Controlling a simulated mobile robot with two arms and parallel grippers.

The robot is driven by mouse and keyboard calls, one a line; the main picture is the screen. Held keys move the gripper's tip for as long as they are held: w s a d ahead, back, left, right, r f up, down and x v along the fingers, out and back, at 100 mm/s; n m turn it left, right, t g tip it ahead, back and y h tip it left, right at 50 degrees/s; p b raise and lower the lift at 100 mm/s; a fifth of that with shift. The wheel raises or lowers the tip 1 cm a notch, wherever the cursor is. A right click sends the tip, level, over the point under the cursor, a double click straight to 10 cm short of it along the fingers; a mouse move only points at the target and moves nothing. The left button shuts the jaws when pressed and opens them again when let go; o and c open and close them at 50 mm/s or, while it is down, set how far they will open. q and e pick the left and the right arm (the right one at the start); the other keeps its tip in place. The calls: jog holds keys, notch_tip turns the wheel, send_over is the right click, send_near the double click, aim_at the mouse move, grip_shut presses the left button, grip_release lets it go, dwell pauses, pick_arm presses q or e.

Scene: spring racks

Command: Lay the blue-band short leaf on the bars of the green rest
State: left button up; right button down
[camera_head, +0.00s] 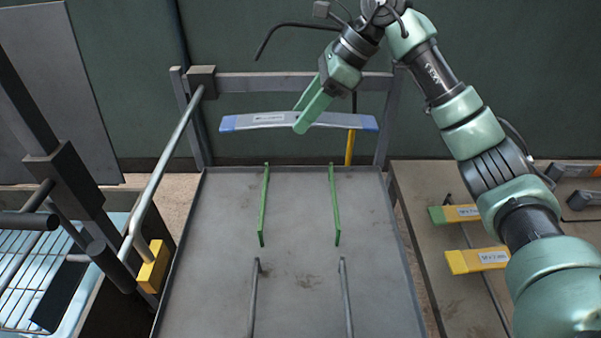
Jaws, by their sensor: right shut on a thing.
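The blue-band short leaf (268,119) is a curved grey strip with blue ends and a white label. My right gripper (303,118) is shut on it near its middle and holds it up, roughly level, beyond the far edge of the grey table in the picture. The green rest (264,205) is a pair of thin green bars on the table, its second bar (335,205) to the right. Both bars are bare and lie lower in the picture than the leaf. My left gripper is not in view.
Two plain grey bars (346,297) stand nearer on the same table (300,265). A side table (425,220) at right bears leaves with green and yellow ends (478,260). A metal frame with a slanted tube (165,165) and a yellow block (153,267) stands at left.

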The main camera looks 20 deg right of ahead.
jog(key=shift+w+f, duration=0.2)
jog(key=shift+f, duration=0.05)
jog(key=f+p, duration=0.1)
jog(key=f, duration=0.5)
jog(key=f+p, duration=0.1)
jog(key=f, duration=0.5)
jog(key=f+p, duration=0.1)
jog(key=f, duration=0.5)
jog(key=shift+s+a+f, duration=0.1)
jog(key=shift+s+a, duration=0.05)
jog(key=shift+s, duration=0.2)
jog(key=shift+f, duration=0.25)
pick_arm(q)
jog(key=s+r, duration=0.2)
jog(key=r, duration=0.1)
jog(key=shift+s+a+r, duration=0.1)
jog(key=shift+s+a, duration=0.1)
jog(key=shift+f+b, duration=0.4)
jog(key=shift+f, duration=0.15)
pick_arm(e)
jog(key=shift+f, duration=0.45)
